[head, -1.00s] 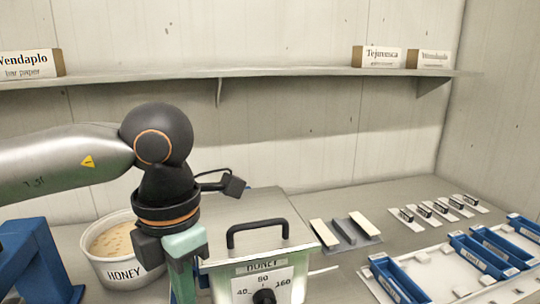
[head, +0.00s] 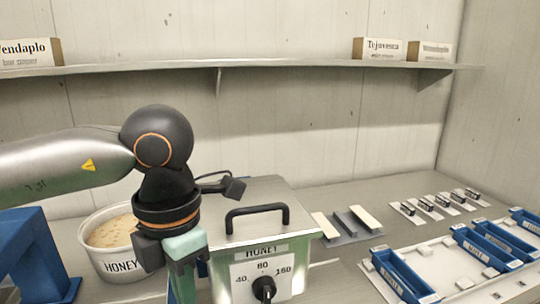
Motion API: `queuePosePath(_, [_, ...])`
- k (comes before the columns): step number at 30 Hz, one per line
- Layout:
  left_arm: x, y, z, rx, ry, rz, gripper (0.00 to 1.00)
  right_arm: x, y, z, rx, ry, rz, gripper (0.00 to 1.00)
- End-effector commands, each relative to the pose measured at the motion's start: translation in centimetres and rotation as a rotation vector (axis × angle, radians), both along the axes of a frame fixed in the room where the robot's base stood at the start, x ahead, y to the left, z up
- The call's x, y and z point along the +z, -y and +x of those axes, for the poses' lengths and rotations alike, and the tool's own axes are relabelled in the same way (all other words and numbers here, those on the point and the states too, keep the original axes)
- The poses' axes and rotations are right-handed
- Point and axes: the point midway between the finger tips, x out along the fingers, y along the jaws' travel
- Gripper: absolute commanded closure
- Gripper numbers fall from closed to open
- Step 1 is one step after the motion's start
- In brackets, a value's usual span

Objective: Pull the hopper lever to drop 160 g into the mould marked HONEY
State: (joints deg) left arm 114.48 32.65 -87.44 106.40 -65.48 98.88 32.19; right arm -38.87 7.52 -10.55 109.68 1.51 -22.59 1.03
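The hopper (head: 230,256) is a metal box with a black handle on its lid, a HONEY label and a dial (head: 264,289) marked 40, 80 and 160. The dial's exact setting is hard to read. My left gripper (head: 172,262) points down at the hopper's left side, with a dark finger and a pale green part showing. Its fingertips and any grip are unclear. I cannot make out the lever. Several blue moulds (head: 400,277) stand on a white tray (head: 447,258) at right; their labels are too small to read. My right gripper is not in view.
A white tub marked HONEY (head: 121,266) stands left of the gripper, beside a blue frame (head: 32,255). Pale bars on a grey plate (head: 346,227) and several small labelled cards (head: 436,206) lie behind the tray. A shelf (head: 280,73) with boxes runs along the wall.

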Motion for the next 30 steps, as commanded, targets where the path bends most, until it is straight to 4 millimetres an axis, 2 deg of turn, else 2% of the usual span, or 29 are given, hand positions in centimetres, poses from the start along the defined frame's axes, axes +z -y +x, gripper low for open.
queuePosePath(16, [-3.1, 0.0, 0.1, 0.001, 0.001, 0.001, 1.0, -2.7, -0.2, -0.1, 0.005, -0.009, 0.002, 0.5])
queuePosePath(21, [-2.9, 0.0, 0.0, 0.001, 0.001, 0.001, 1.0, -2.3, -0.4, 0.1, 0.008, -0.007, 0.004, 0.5])
queuePosePath(30, [-3.4, 0.0, 0.0, 0.001, 0.0, 0.001, 1.0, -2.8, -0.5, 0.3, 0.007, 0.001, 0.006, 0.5])
